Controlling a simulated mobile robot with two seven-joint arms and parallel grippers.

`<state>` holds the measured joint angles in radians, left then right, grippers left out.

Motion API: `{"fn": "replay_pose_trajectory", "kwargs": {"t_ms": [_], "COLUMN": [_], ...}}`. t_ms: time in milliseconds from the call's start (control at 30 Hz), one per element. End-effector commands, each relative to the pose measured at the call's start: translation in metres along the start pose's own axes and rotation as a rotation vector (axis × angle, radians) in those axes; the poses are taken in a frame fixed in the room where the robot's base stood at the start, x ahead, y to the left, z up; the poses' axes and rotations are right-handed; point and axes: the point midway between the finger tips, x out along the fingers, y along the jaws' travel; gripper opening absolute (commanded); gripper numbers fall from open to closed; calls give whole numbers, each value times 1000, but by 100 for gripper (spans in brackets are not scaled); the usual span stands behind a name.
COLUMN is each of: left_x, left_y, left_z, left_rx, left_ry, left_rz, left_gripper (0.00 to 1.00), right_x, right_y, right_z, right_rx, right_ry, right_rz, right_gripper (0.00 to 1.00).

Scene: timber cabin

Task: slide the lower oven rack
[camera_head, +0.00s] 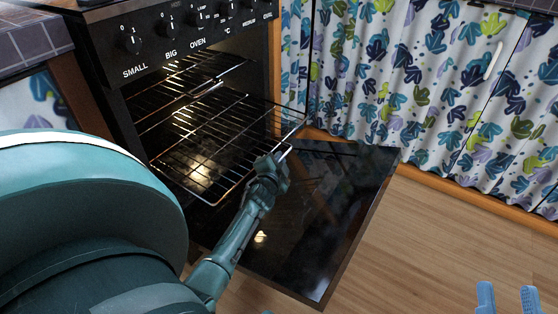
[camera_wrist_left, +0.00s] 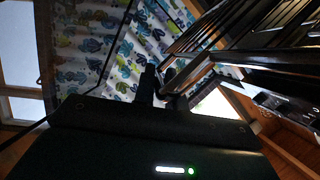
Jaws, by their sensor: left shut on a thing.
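The lower oven rack (camera_head: 218,147), a dark wire grid, is partly out of the oven over the lowered door. My left gripper (camera_head: 281,158) is at the rack's front edge, shut on it, with the arm reaching in from the lower left. The wrist view shows the left fingers (camera_wrist_left: 160,82) up close, with rack wires (camera_wrist_left: 215,35) beside them. The exact contact is too dark to see clearly. My right gripper (camera_head: 508,298) shows only as two blue fingers at the bottom right, apart and empty.
An upper rack (camera_head: 188,92) sits inside the oven. The glass oven door (camera_head: 325,205) is folded down flat below the lower rack. A leaf-patterned curtain (camera_head: 400,75) hangs at the right. Wooden floor (camera_head: 420,250) is clear right of the door.

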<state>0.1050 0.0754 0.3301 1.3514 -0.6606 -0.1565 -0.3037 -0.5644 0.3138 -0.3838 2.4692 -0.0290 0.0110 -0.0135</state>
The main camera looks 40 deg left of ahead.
Motion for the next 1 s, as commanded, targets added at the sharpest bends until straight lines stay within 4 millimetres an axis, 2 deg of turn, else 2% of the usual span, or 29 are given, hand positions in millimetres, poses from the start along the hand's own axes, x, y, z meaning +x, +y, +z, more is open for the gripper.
{"fn": "replay_pose_trajectory", "kwargs": {"t_ms": [633,667,700,900,1000], "left_x": [-1,-1,-1,0,0], "left_y": [3,3,3,2,1], "left_z": [-3,-3,-4,-2,-1], "left_rx": [-4,-4,-4,-2,-1], "left_ry": [6,7,7,4,3], "left_rz": [4,4,4,2,1], "left_gripper": [0,14,18,34,34], "right_x": [-2,-2,-2,-1,-1], "right_y": [-2,-2,-2,-1,-1], "right_z": [3,3,3,2,2], "right_rx": [10,10,10,9,7], "right_ry": [-15,-15,-15,-12,-8], "right_rz": [2,2,2,2,2], "right_gripper": [36,36,36,36,36]}}
